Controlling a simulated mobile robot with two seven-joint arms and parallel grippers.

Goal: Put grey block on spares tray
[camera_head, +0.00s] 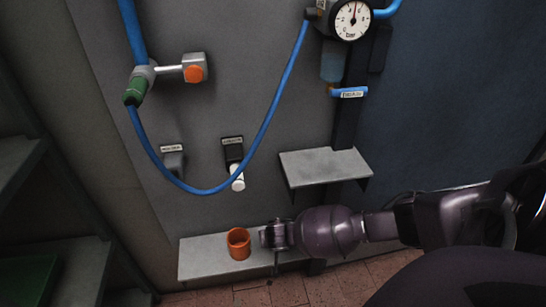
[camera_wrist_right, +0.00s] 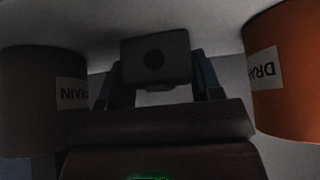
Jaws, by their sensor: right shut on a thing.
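My right gripper (camera_head: 268,236) is low at the wall, just right of an orange cup, over a pale lower ledge. In the right wrist view its fingers (camera_wrist_right: 154,88) are shut on a grey block (camera_wrist_right: 172,64) with a dark round hole in its face. The block is close to the pale surface; I cannot tell whether it touches it. In the head view the gripper hides the block. No readable label marks the spares tray; a green flat thing (camera_head: 28,280) on the rack at lower left may be it. My left gripper is not in view.
The orange cup (camera_head: 238,244) stands on the lower ledge (camera_head: 200,262). A dark cup (camera_wrist_right: 30,100) marked DRAIN is on the block's other side. A bare grey shelf (camera_head: 325,166) sits above. A blue hose (camera_head: 275,110) loops across the panel below a gauge (camera_head: 352,20).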

